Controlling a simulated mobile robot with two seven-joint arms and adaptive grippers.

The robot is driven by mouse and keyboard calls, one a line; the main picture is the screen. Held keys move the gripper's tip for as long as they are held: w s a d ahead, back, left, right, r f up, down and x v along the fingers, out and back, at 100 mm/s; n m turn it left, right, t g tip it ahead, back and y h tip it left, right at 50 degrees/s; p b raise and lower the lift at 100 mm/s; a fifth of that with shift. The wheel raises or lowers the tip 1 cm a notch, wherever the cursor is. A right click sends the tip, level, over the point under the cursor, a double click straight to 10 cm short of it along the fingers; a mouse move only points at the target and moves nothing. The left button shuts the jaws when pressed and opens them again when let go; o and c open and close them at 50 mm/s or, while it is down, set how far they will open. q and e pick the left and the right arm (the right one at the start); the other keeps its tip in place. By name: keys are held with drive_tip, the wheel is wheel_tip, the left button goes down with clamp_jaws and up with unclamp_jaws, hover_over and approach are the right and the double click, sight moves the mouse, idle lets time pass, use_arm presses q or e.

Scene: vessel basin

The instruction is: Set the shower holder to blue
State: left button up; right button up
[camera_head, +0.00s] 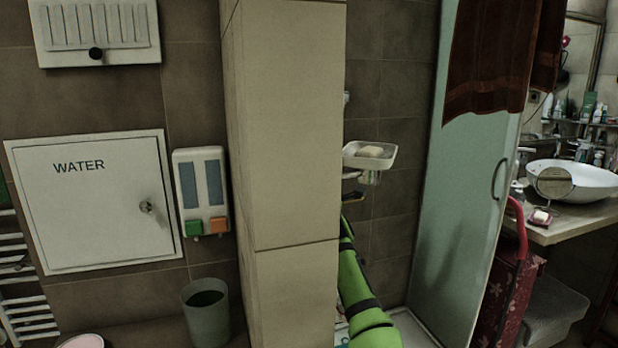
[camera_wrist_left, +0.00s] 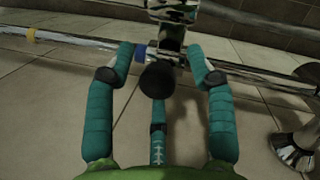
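In the left wrist view a camouflage-patterned holder (camera_wrist_left: 172,38) with a round black knob (camera_wrist_left: 157,79) sits on a chrome rail (camera_wrist_left: 90,48). A blue mark (camera_wrist_left: 140,51) on the rail shows just left of the holder, partly behind my finger and the knob. A yellow mark (camera_wrist_left: 31,34) is farther left on the rail. My left gripper (camera_wrist_left: 160,60) is open, its teal fingers on either side of the knob and holder. Contact cannot be told. In the head view a green arm of mine reaches behind the tiled column, which hides its gripper. My right gripper is not in view.
The tiled column (camera_head: 290,130) blocks the head view of the rail. A soap dish (camera_head: 370,155) is on the wall right of it, near a glass shower door (camera_head: 465,190). A chrome fitting (camera_wrist_left: 298,150) is right in the wrist view. A bin (camera_head: 206,312) stands left.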

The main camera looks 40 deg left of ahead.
use_arm(q)
drive_tip(key=shift+s+a+r, duration=0.1)
drive_tip(key=shift+r, duration=0.35)
wheel_tip(320, 180, up, 9)
drive_tip(key=shift+r, duration=0.1)
idle(0.5)
